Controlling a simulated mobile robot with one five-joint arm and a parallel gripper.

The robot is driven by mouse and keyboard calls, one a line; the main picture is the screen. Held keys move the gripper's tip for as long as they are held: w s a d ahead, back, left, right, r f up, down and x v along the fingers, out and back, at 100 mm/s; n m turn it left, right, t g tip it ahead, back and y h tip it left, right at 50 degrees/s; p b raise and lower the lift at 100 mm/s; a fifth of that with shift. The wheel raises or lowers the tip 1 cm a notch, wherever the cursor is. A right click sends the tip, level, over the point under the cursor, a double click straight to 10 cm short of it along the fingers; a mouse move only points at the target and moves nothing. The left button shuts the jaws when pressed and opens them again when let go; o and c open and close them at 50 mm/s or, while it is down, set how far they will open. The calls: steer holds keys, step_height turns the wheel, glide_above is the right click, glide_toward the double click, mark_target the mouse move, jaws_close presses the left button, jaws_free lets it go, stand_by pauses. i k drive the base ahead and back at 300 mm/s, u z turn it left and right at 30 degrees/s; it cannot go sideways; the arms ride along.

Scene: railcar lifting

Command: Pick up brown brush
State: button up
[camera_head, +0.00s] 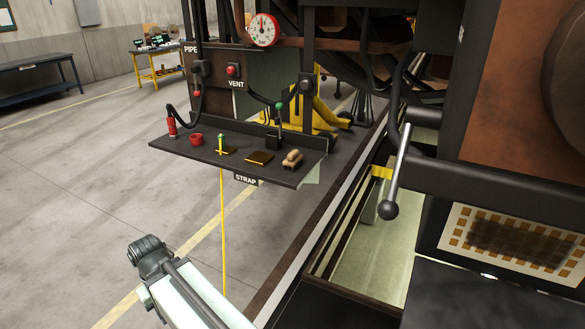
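The brown brush (292,160) lies on the right part of a dark shelf (190,151), a light tan-brown block shape near the shelf's right end. A pale arm link of mine with a dark ribbed joint shows at the lower left, well short of the shelf and apart from the brush. No gripper fingers can be made out in this view.
Open floor (80,190) lies left.

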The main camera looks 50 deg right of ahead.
mark_target(294, 160)
steer(key=z, duration=0.15)
steer(key=i, duration=0.95)
steer(key=u, duration=0.05)
